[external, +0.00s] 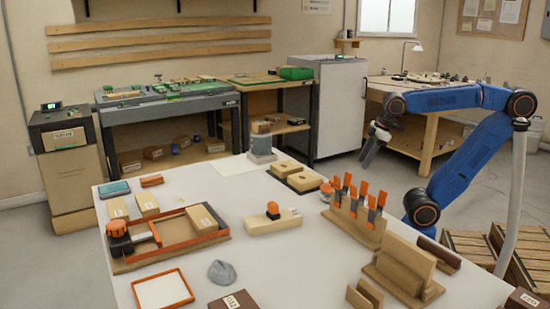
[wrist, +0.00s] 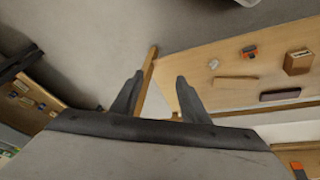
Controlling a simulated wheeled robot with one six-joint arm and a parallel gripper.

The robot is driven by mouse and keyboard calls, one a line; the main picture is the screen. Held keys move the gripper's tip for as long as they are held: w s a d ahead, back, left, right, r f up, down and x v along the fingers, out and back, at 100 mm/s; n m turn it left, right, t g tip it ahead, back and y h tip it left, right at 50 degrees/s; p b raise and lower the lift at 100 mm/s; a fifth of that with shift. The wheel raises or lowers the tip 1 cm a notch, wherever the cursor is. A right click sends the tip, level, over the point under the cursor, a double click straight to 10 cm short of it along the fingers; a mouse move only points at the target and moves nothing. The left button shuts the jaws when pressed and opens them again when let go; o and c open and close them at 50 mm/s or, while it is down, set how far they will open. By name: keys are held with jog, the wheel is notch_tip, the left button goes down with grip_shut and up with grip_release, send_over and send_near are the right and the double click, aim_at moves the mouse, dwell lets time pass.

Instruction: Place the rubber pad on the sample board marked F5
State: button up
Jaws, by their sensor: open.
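My gripper (external: 369,158) is above the far right side of the white table, pointing down and apart from everything. In the wrist view its two dark fingers (wrist: 158,92) are spread with nothing between them. I cannot tell for sure which thing is the rubber pad; a flat teal, dark-edged piece (external: 114,189) lies at the table's far left corner. Small labelled blocks, one tan (external: 202,218) at the tray's right side and one dark brown (external: 232,301) at the near edge, show marks too small to read. I cannot make out F5 on any of them.
An orange-edged tray (external: 163,254) stands at the left, with an orange-rimmed white panel (external: 162,290) nearer. A rack of orange-handled tools (external: 352,221) and wooden slotted stands (external: 403,268) line the right edge. A grey cylinder (external: 261,147) stands at the back.

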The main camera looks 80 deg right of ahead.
jog(key=s+d+f+m, duration=0.1)
jog(key=s+f+m, duration=0.2)
jog(key=s+f, duration=0.1)
jog(key=shift+s+d+f+t, duration=0.3)
jog(key=shift+d+f, duration=0.1)
jog(key=shift+f, duration=0.2)
dwell(0.8)
